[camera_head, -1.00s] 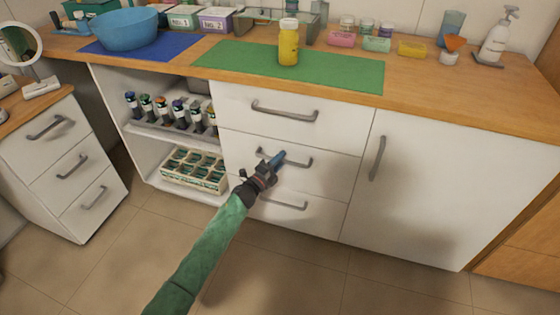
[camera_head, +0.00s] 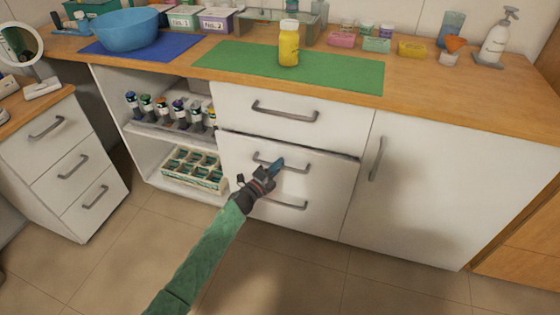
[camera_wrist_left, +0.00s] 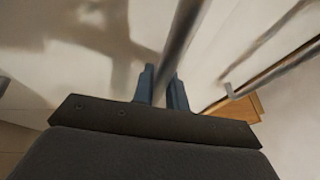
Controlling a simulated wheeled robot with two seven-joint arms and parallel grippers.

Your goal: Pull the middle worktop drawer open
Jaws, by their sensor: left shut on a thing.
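The middle worktop drawer (camera_head: 322,184) is white and stands slightly out from the cabinet, with a dark gap along its top edge. My left gripper (camera_head: 276,163) is shut on its grey bar handle (camera_head: 300,168), left of the handle's middle. In the left wrist view the bar (camera_wrist_left: 180,40) runs between the two blue fingers (camera_wrist_left: 162,88). The fingers hide part of the handle in the head view. My right gripper is not in view.
The top drawer (camera_head: 230,100) above is shut. The bottom drawer's handle (camera_head: 285,204) lies just below my gripper. A cabinet door (camera_head: 430,190) is shut at the right. Open shelves (camera_head: 150,130) are at the left. The tiled floor (camera_head: 300,275) in front is clear.

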